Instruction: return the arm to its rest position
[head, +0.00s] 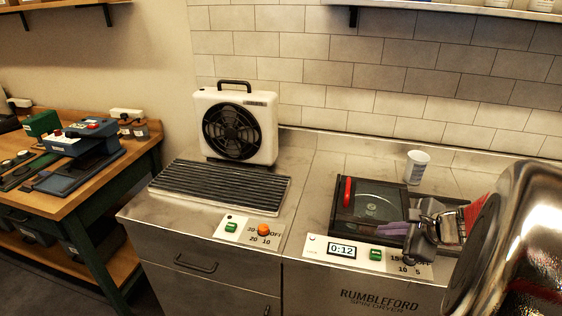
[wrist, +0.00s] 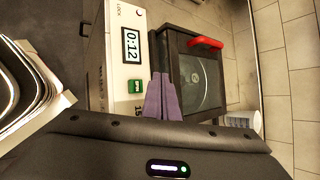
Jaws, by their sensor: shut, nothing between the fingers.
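My gripper (head: 378,228) reaches in from the right over the front of the spin dryer (head: 372,300). Its purple fingers are together and empty, and they also show in the wrist view (wrist: 160,88). They point left, above the dryer's front edge, between its control panel and its dark lid (wrist: 202,75). I cannot tell whether they touch the dryer. My shiny arm link fills the right side of the head view.
The dryer's lid has a red handle (head: 347,192), and its display (head: 341,250) reads 0:12. A white cup (head: 417,167) stands behind it. A fan (head: 236,126) and a ribbed rack (head: 220,188) are on the left counter. A wooden bench (head: 92,193) holds tools further left.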

